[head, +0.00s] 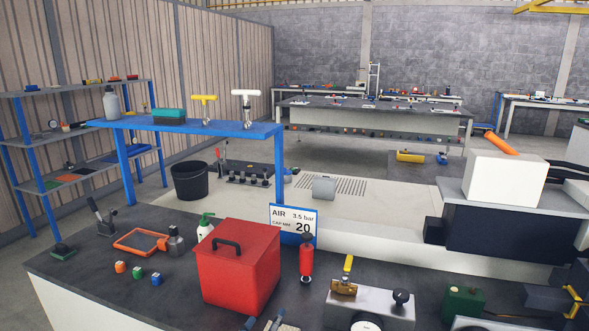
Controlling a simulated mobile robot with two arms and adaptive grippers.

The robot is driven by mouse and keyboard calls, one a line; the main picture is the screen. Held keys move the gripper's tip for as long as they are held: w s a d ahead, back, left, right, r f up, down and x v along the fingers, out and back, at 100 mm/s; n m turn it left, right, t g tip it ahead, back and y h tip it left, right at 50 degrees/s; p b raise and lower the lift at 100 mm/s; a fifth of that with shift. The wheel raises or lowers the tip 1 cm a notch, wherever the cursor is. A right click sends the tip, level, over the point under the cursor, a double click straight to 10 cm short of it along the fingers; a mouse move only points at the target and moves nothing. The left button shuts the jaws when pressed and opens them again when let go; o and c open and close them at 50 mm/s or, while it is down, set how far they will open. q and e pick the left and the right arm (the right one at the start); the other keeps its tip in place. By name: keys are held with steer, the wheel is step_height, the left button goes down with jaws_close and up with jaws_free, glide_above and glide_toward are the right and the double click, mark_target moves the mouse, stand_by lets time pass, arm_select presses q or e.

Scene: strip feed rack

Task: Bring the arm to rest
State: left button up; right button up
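The dark workbench (80,262) fills the near part of the view. On it stands a red box (238,275) with a black handle on its lid. A sign (293,222) reading AIR 3.5 bar and 20 stands behind the box. A red cylinder with a dark top (306,262) stands to the right of the box.
A blue raised shelf (190,127) stands behind the bench. An orange frame (141,242) and small coloured blocks (138,273) lie at left. A metal fixture (371,305) is at front. A white block (505,178) is on the right. Bare bench shows at front left.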

arm_select(q)
steer(key=s+a+f+g+y, duration=0.3)
steer(key=s+a+f+g, duration=0.45)
steer(key=s+f, duration=0.55)
steer(key=s+a+f+n+g+y, duration=0.15)
steer(key=s+a, duration=0.25)
steer(key=s, duration=0.4)
steer(key=s+a+f+m+g, duration=0.1)
steer(key=s+a+f+g, duration=0.2)
steer(key=s, duration=0.5)
step_height(320, 180, down, 25)
steer(key=s+g, duration=0.2)
steer(key=s+a+f+g, duration=0.1)
steer(key=s+a+f, duration=0.2)
steer(key=s+f, duration=1.4)
steer(key=shift+s+f, duration=0.25)
steer(key=shift+s, duration=0.1)
steer(key=shift+a+y, duration=0.1)
steer(key=shift+y, duration=0.15)
